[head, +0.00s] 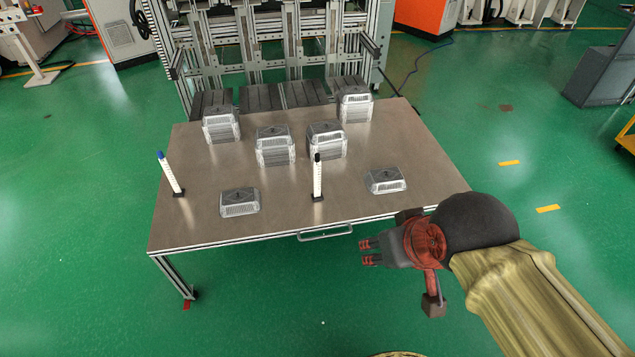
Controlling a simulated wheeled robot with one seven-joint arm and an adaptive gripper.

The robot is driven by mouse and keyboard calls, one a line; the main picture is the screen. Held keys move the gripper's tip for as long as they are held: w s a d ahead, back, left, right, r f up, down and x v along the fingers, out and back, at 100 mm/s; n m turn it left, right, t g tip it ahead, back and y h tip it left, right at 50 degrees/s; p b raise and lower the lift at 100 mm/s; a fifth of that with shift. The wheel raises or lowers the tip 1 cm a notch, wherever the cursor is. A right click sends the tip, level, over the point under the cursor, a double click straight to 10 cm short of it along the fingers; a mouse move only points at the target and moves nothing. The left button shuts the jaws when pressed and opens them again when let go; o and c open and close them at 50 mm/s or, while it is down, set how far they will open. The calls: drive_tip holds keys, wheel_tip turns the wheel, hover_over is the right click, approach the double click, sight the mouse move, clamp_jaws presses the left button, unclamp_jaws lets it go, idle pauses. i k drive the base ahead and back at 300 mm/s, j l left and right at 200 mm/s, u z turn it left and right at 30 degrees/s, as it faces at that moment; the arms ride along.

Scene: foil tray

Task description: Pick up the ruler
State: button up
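Two slim white sticks with dark marks along them stand on the table, each on a small dark foot. One has a blue top (170,174) and leans slightly at the left; the other has a black top (318,178) and stands near the front middle. Nothing else looks like a ruler, and I cannot tell whether either stick is one. My gripper (365,252) is at the table's front right, just outside the front edge in the picture and apart from both sticks. Its two fingertips point left with a gap between them, and it holds nothing.
Several clear-lidded foil trays, some stacked, stand on the metal table (290,222). Single trays lie at the front left (240,202) and front right (385,180). A handle (325,233) juts from the front edge. A metal frame (260,60) stands behind; green floor is clear in front.

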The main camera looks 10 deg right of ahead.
sight(318, 196)
drive_tip(key=j+z, duration=0.1)
drive_tip(key=z, duration=0.4)
drive_tip(key=i+j+z, duration=0.1)
drive_tip(key=z, duration=0.35)
drive_tip(key=j+z, duration=0.15)
drive_tip(key=z, duration=0.35)
drive_tip(key=j+z, duration=0.25)
drive_tip(key=j, duration=0.35)
drive_tip(key=j+z, duration=0.3)
drive_tip(key=j, duration=0.3)
drive_tip(key=k+j+z, duration=0.25)
drive_tip(key=j, duration=0.85)
